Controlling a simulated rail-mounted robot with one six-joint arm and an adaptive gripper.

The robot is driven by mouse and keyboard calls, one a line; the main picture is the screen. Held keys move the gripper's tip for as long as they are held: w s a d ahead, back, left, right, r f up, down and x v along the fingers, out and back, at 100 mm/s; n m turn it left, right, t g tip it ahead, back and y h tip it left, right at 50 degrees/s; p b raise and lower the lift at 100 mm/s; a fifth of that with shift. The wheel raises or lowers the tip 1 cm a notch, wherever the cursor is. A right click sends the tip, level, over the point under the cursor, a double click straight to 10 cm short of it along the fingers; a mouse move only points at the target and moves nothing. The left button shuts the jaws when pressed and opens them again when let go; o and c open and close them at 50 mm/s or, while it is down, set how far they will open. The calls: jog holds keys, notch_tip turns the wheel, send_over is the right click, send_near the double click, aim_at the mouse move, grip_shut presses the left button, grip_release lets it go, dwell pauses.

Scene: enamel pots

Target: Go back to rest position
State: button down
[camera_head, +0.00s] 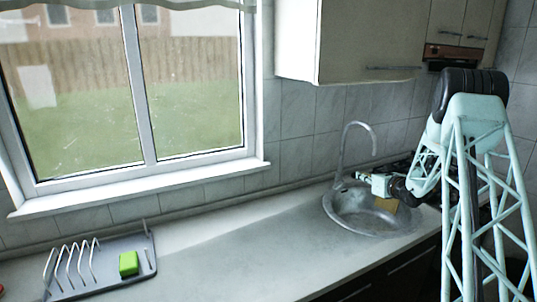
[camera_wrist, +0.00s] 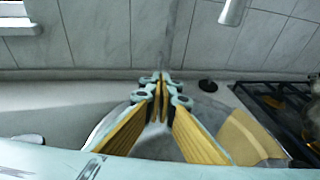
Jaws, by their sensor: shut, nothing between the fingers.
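My gripper (camera_head: 352,177) is held above the sink (camera_head: 340,216) in the head view, at the left end of my pale mint arm. In the wrist view, my gripper (camera_wrist: 160,82) points toward the tiled wall. Its two fingers meet at the tips, and nothing shows between them. The sink bowl shows below and behind the fingers, partly hidden by them.
A tan piece (camera_head: 387,205) shows at the sink's right side. A grey dish rack (camera_head: 95,277) with a green sponge (camera_head: 128,263) stands at the left. The faucet (camera_head: 346,150) rises close behind my gripper. A stove (camera_wrist: 285,105) lies right. The middle counter is clear.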

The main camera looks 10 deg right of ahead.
jog(key=s+a+r+n+g+y, duration=0.1)
jog(key=s+a+r+n+y, duration=0.15)
jog(key=a+r, duration=0.45)
jog(key=s+a+r+n+g+y, duration=0.15)
jog(key=a+r+n, duration=0.25)
jog(key=a, duration=0.6)
jog(key=s+a+r+n+y, duration=0.1)
jog(key=s+a+r+n, duration=0.2)
jog(key=a+r, duration=0.4)
jog(key=s+a+r+n+g+y, duration=0.15)
jog(key=s+a+r+n, duration=0.25)
jog(key=s+a, duration=0.6)
jog(key=s+a+r+n+g+y, duration=0.1)
jog(key=s+a+r+n+g, duration=0.3)
jog(key=s+a, duration=0.55)
jog(key=s+a+r+n+g+h, duration=0.15)
jog(key=s+a+n, duration=0.35)
jog(key=s, duration=0.7)
jog(key=s+a+r+n+g+h, duration=0.15)
jog(key=s+a+n, duration=0.35)
jog(key=s, duration=0.8)
jog(key=s+d+f+n+h, duration=0.2)
jog(key=s+d+n, duration=0.2)
jog(key=s, duration=0.7)
jog(key=s+d+f+n+h, duration=0.1)
jog(key=s+d+n+h, duration=0.2)
jog(key=s, duration=0.9)
jog(key=shift+s+d+f+n, duration=0.3)
jog(key=shift+d+f+n, duration=0.1)
jog(key=shift+d+n, duration=0.2)
